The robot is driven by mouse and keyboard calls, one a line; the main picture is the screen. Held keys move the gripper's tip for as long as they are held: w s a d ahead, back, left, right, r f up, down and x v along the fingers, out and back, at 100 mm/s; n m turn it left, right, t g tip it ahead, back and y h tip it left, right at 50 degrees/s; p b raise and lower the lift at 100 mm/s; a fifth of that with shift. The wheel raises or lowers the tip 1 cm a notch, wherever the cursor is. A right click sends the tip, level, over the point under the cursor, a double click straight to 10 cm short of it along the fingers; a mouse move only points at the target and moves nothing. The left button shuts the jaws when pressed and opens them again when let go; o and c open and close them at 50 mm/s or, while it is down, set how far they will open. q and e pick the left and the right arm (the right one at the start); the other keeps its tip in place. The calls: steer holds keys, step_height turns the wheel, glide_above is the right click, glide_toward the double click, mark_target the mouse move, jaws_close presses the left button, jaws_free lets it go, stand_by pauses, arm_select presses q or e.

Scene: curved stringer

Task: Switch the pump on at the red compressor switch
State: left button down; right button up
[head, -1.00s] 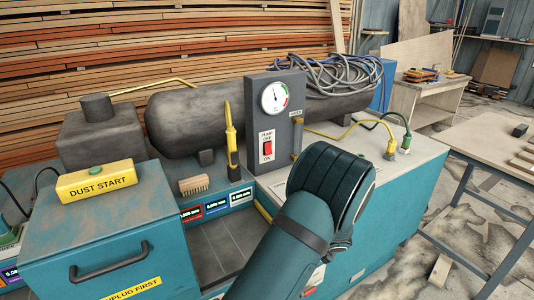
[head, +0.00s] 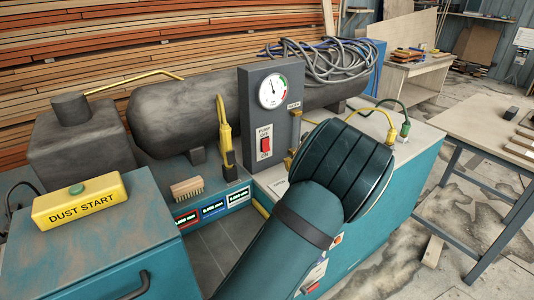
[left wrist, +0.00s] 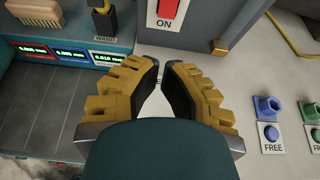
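The red rocker switch (head: 266,146) sits on the dark grey upright panel (head: 246,112) of the compressor, with PUMP OFF printed above it and ON below. In the left wrist view the lower part of the red switch (left wrist: 168,8) shows at the top edge. My left gripper (left wrist: 161,66) is below the switch in that view, apart from it. Its yellow fingers have their tips almost together, with nothing seen between them. In the head view my dark green left arm (head: 345,165) hides the fingers, in front and right of the panel. My right gripper is not in view.
A gauge (head: 272,91) is above the switch. A brass-coloured valve (head: 295,130) is on the panel's right side. A brush (head: 187,188) and a yellow DUST START box (head: 80,202) are further left.

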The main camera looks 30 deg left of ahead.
mark_target(265, 152)
arm_select(q)
steer(key=x, duration=0.4)
steer(key=b+x, duration=0.1)
steer(key=x, duration=0.8)
steer(key=shift+a+r, duration=0.1)
steer(key=shift+r, duration=0.25)
steer(key=shift+w+a, duration=0.3)
steer(key=shift+a, duration=0.2)
steer(key=shift+a, duration=0.35)
steer(key=shift+w+a+f, duration=0.1)
steer(key=shift+w+f, duration=0.05)
steer(key=shift+r, duration=0.2)
